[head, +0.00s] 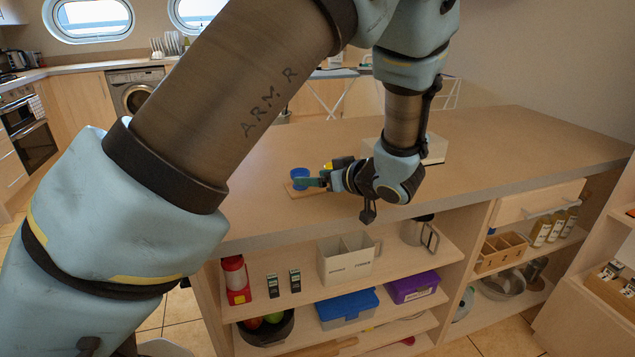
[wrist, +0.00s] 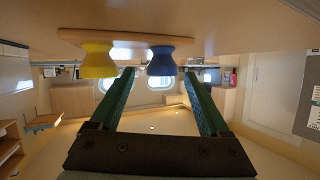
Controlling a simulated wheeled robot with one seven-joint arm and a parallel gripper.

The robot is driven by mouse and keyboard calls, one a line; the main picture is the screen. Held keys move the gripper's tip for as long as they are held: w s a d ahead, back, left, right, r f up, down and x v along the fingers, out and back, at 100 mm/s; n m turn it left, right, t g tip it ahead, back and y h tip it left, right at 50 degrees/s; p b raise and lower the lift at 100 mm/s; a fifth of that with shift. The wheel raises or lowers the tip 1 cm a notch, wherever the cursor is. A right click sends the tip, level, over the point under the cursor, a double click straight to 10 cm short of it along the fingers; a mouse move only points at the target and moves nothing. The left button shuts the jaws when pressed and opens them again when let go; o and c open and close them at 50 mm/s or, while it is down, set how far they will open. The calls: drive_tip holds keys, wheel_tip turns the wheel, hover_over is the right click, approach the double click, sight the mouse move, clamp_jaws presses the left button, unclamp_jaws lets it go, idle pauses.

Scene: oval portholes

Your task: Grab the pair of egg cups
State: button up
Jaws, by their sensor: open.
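A blue egg cup (head: 299,174) stands on a small wooden board (head: 297,191) on the counter. A yellow egg cup (head: 343,162) shows partly behind my gripper. My gripper (head: 309,183) is low over the counter with its green fingers pointing left at the blue cup. In the wrist view, which looks upside down, the blue cup (wrist: 162,63) appears between the open fingertips (wrist: 159,76). The yellow cup (wrist: 98,63) is to the left, outside the left finger. Both cups stand side by side on the board (wrist: 126,38). I cannot tell whether a finger touches a cup.
The counter (head: 510,150) is clear to the right. Open shelves below hold a white divided caddy (head: 348,262), a blue box (head: 346,306) and a purple box (head: 413,287).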

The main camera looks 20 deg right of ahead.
drive_tip(key=shift+p+x, duration=0.7)
drive_tip(key=shift+x, duration=1.95)
drive_tip(key=shift+f, duration=0.1)
clamp_jaws()
